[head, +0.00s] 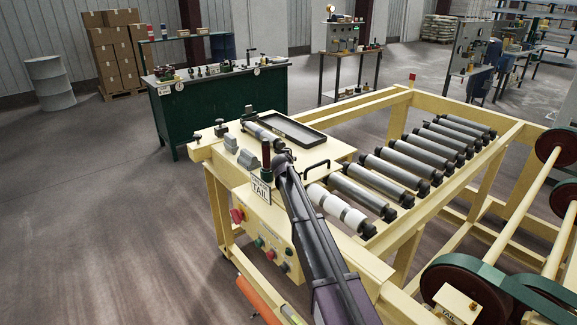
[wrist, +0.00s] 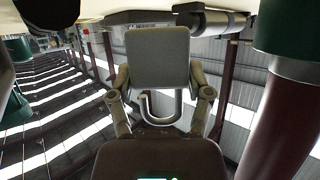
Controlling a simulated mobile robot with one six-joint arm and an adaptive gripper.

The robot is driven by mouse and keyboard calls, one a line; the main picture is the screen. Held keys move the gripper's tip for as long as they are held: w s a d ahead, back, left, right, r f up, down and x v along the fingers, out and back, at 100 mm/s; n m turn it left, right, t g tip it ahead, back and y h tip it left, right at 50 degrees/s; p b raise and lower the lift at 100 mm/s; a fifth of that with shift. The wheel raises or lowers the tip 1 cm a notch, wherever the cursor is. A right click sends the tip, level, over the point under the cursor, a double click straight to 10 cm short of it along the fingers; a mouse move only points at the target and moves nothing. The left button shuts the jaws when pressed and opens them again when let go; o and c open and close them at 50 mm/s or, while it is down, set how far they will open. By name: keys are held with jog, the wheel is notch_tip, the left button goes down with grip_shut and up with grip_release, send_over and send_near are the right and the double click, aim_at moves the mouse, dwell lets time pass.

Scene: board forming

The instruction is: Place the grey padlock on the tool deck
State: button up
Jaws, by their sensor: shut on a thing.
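The grey padlock (wrist: 158,57) is between the fingers of my gripper (wrist: 160,80) in the wrist view, its square body towards the top of the picture and its shackle towards my palm. My gripper is shut on it. In the head view my gripper (head: 279,162) is low over the front part of the cream tool deck (head: 215,152), beside a dark red upright cylinder. The padlock is not clear in the head view, where my arm hides it. I cannot tell whether it touches the deck.
The dark red cylinder (head: 266,155) stands close left of my gripper. Grey blocks (head: 247,160) and a black tray (head: 292,131) are on the deck. A black handle (head: 317,167) and rollers (head: 402,170) lie to the right.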

jog(key=shift+w+d, duration=0.1)
jog(key=shift+w, duration=0.45)
notch_tip(320, 180, down, 4)
jog(key=b, duration=0.3)
jog(key=shift+r+b, duration=0.15)
jog(key=shift+b, duration=0.2)
jog(key=o, duration=1.2)
